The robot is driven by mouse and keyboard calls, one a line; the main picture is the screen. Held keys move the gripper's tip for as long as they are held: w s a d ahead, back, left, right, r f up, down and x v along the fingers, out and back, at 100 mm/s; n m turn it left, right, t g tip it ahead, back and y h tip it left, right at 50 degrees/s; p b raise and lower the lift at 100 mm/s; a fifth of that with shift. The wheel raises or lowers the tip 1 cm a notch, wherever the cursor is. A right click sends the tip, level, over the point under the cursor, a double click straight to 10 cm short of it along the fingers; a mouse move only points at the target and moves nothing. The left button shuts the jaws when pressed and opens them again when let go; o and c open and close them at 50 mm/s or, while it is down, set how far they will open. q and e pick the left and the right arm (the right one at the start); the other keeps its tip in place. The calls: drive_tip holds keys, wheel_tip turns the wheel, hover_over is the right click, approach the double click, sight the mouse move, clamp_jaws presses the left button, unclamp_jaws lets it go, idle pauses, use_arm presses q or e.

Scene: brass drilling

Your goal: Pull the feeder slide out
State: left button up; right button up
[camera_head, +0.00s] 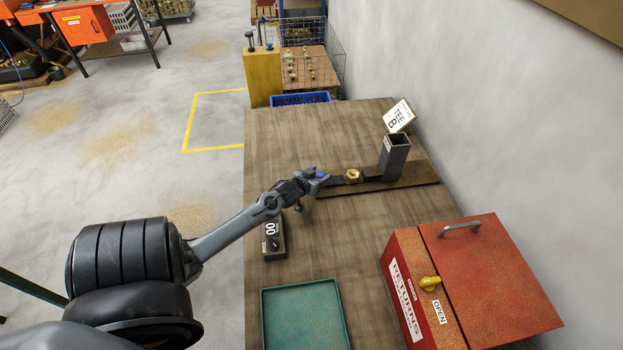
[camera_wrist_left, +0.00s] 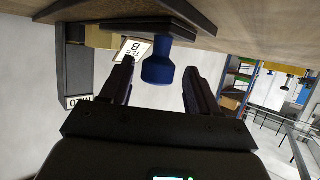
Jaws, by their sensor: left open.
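The feeder is a dark upright square tube (camera_head: 394,157) on a flat base (camera_head: 408,184) on the bench. A dark slide (camera_head: 338,181) reaches left from the tube, with a brass fitting (camera_head: 353,176) on it. The slide's blue knob (camera_head: 322,174) is at its left end; it also shows in the left wrist view (camera_wrist_left: 158,70). My left gripper (camera_head: 316,177) is at this end. In the wrist view its open fingers (camera_wrist_left: 159,66) stand on either side of the knob, with gaps showing. My right gripper is not in view.
A small dark block marked 00 (camera_head: 274,240) stands beneath my left forearm. A green tray (camera_head: 303,318) and a red returns box (camera_head: 470,280) are at the near side. A sign reading TEE B (camera_head: 398,115) stands behind the tube. The bench's far left is clear.

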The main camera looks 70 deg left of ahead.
use_arm(q)
drive_tip(key=p+v, duration=0.1)
drive_tip(key=v, duration=0.9)
drive_tip(key=shift+s, duration=0.15)
drive_tip(key=shift+d, duration=0.1)
